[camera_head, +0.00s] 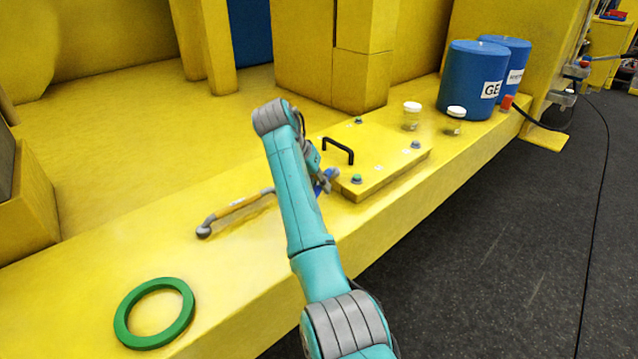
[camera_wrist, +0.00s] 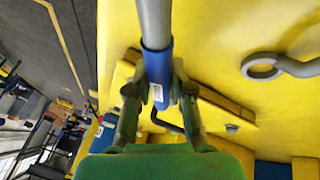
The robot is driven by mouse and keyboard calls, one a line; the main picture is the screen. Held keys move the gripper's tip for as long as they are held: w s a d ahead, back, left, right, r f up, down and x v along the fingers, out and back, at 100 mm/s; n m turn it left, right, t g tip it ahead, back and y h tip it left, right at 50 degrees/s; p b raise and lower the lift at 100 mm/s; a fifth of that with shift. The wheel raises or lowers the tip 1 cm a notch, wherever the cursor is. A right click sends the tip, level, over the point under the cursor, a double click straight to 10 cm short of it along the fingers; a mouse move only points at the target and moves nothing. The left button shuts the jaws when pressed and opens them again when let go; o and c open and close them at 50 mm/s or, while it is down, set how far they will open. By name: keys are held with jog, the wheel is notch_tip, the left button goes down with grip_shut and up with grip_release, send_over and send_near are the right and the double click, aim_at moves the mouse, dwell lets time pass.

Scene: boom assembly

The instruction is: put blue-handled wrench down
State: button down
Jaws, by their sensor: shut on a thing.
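The blue-handled wrench shows in the wrist view as a grey shaft with a blue handle (camera_wrist: 158,68). My gripper (camera_wrist: 157,88) is shut on this handle, one finger on each side. The wrench's far end runs out of the top of that view. In the head view my gripper (camera_head: 327,180) is largely behind my teal arm, at the left edge of the raised yellow plate. Only a bit of the blue handle (camera_head: 321,189) shows there. I cannot tell whether the wrench touches the surface.
Another tool with a tan handle (camera_head: 240,205) lies on the yellow ledge; its grey ring end (camera_wrist: 262,67) shows in the wrist view. A green ring (camera_head: 125,325) lies nearer. The plate (camera_head: 385,172) has a black handle (camera_head: 338,147) and bolts. Jars and blue drums (camera_head: 470,80) stand beyond.

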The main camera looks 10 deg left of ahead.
jog(key=shift+f, duration=0.2)
jog(key=c, duration=1)
grip_release()
jog(key=shift+c, duration=0.2)
